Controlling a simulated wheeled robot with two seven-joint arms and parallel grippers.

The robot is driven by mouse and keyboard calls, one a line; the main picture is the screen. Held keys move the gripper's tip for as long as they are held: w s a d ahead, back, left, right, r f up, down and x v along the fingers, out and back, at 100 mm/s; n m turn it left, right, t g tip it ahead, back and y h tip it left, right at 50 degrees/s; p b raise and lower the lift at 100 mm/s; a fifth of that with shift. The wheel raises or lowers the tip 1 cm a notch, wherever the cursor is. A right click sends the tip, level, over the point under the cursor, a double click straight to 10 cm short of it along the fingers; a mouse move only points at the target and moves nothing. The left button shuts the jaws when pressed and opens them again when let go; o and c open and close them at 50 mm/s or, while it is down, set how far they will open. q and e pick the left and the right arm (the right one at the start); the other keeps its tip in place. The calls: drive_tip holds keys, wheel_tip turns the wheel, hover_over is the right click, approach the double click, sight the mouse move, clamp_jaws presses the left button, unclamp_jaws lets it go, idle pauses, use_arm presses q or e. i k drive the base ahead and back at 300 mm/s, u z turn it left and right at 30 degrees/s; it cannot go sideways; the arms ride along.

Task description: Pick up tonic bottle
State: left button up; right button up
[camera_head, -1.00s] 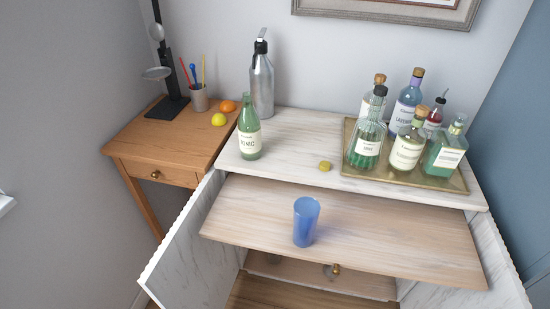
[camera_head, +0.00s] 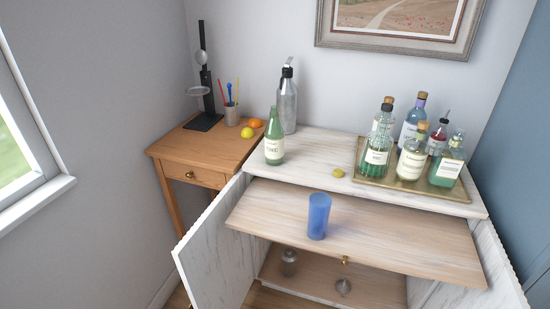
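The green tonic bottle (camera_head: 274,137) stands upright with a cream label on the left end of the white cabinet top (camera_head: 308,149). It is apart from the silver siphon bottle (camera_head: 288,102) just behind it. Neither of my grippers shows in the head view, so I cannot see whether they are open or shut.
A blue glass (camera_head: 318,216) stands on the pulled-out shelf (camera_head: 400,245). A brass tray (camera_head: 442,194) with several bottles is at right. The left cabinet door (camera_head: 212,246) stands open. A wooden side table (camera_head: 205,148) is at left.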

sight(274, 133)
drive_tip(key=z, duration=0.8)
drive_tip(key=i, duration=0.95)
drive_tip(key=u, duration=0.4)
